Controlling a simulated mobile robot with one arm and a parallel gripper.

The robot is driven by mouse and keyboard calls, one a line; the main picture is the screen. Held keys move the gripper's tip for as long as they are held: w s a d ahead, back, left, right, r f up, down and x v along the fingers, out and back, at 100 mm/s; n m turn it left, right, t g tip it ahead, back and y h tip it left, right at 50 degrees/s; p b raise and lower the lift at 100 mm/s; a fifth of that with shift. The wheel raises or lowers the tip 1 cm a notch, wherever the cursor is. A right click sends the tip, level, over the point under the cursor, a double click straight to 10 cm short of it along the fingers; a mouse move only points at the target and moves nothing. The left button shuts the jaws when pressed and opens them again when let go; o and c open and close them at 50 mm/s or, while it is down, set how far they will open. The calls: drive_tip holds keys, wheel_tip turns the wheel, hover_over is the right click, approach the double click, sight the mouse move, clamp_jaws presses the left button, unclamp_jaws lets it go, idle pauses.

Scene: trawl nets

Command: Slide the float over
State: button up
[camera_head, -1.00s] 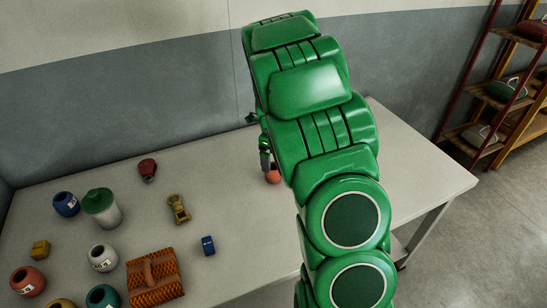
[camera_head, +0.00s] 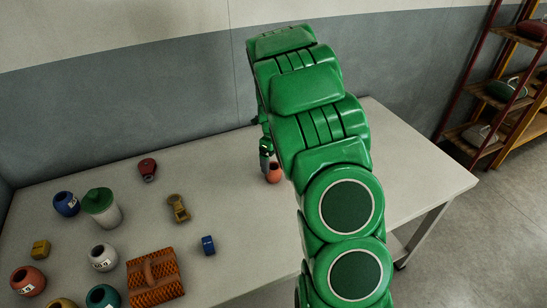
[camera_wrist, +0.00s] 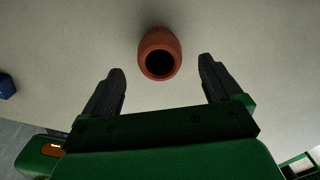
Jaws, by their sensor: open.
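A small orange-red, barrel-shaped float (camera_wrist: 160,42) with a dark round hole stands on the table, just beyond my fingertips and roughly centred between them in the wrist view. My gripper (camera_wrist: 162,74) is open and empty, its two dark fingers spread wider than the float. I see no finger touching it. In the head view the float (camera_head: 274,173) shows beside my gripper (camera_head: 265,155), partly hidden by my green arm.
The table right of my arm looks clear.

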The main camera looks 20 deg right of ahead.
sight(221, 196)
drive_tip(key=shift+f, duration=3.45)
drive_tip(key=c, duration=1.1)
drive_tip(key=shift+a, duration=10.05)
drive_tip(key=o, duration=1.1)
drive_tip(key=shift+r, duration=0.15)
